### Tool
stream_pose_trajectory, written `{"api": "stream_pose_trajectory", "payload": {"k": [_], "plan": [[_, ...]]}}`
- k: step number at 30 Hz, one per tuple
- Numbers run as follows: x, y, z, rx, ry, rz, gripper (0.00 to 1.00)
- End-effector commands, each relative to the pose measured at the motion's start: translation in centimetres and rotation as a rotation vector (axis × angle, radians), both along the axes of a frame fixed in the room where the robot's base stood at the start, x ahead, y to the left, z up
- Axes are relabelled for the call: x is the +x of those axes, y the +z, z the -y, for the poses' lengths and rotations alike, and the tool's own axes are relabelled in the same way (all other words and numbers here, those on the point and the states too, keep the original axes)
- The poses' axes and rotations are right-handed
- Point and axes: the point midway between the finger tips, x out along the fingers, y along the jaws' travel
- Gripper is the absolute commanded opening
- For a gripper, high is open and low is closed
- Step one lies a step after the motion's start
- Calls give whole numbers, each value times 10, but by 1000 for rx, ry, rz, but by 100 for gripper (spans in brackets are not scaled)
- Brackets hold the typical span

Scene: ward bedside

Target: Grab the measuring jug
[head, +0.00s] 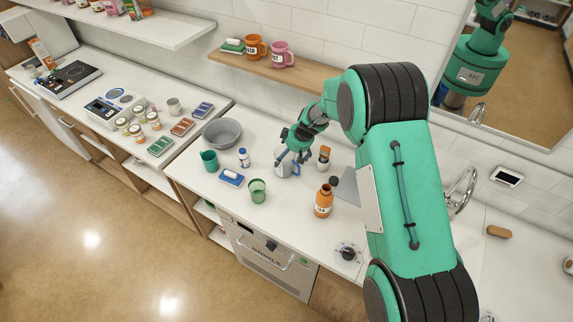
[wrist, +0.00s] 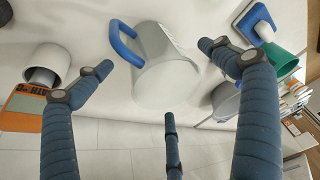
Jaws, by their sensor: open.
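The measuring jug (wrist: 165,72) is a pale, greyish-white vessel with a blue handle (wrist: 122,40), seen large at the centre of the wrist view. In the head view the jug (head: 286,169) stands on the white counter, partly hidden by my gripper (head: 289,156). In the wrist view my gripper (wrist: 158,80) is open, its dark blue fingers spread on the left, right and lower sides of the jug. Gaps show between the fingertips and the jug, and nothing is held. The handle points toward the upper left in the wrist view.
An orange-and-white container (head: 323,157) stands close right of the jug, and a white bottle (head: 244,158) close left. A blue box (head: 231,178), green cup (head: 257,191), teal cup (head: 209,160), grey bowl (head: 221,132) and amber bottle (head: 323,201) stand around. A shelf (head: 285,78) hangs behind.

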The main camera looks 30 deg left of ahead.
Motion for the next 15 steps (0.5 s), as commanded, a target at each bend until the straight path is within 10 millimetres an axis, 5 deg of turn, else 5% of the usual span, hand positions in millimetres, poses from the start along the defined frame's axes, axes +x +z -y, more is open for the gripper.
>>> {"api": "stream_pose_trajectory", "payload": {"k": [15], "plan": [[1,-18,-8,1,0,0,95]]}}
